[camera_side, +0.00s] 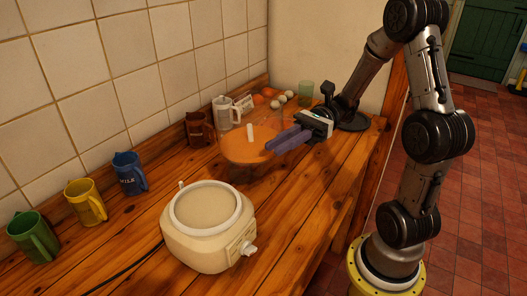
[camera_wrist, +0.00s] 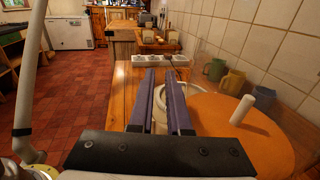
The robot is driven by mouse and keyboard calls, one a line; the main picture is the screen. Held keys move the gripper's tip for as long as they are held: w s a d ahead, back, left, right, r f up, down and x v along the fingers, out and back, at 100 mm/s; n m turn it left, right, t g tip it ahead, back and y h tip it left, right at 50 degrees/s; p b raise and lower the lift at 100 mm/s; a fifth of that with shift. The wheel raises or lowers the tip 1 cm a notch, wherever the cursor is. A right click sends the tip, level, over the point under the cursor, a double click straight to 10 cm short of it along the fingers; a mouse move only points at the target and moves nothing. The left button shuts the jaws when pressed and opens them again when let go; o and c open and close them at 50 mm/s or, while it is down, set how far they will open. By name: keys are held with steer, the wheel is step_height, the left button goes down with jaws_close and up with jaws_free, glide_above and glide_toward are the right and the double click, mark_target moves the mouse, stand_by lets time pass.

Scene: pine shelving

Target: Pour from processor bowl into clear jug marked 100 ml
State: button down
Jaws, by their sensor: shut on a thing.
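The clear processor bowl (camera_side: 249,152) holds orange contents and has a white post in its middle. In the wrist view the bowl's orange contents (camera_wrist: 225,125) fill the lower right. My gripper (camera_side: 272,146) has its long purple fingers at the bowl's right side and is shut on the bowl, apparently by a see-through handle; the grip itself is hard to see. The bowl looks close to upright; I cannot tell if it touches the counter. A pale clear jug (camera_side: 224,113) stands behind the bowl, near the tiled wall; its marking is not readable.
The cream processor base (camera_side: 208,229) stands at the front of the wooden counter. Green (camera_side: 34,238), yellow (camera_side: 86,202) and blue (camera_side: 129,174) mugs line the wall.

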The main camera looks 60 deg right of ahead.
steer(key=shift+s+d+m+t+h, duration=0.15)
steer(key=shift+d+m+t+h, duration=0.15)
steer(key=shift+d+m+t, duration=0.65)
steer(key=shift+s+d+f+m, duration=0.1)
steer(key=shift+d+f+m, duration=0.15)
steer(key=shift+d+f, duration=0.3)
steer(key=shift+a+r, duration=0.1)
steer(key=shift+r, duration=0.1)
steer(key=shift+r+m, duration=0.2)
steer(key=shift+m, duration=0.1)
steer(key=shift+s+r+m, duration=0.1)
steer(key=shift+r+m, duration=0.2)
steer(key=shift+r, duration=0.15)
steer(key=shift+r+h, duration=0.25)
steer(key=shift+h, duration=0.05)
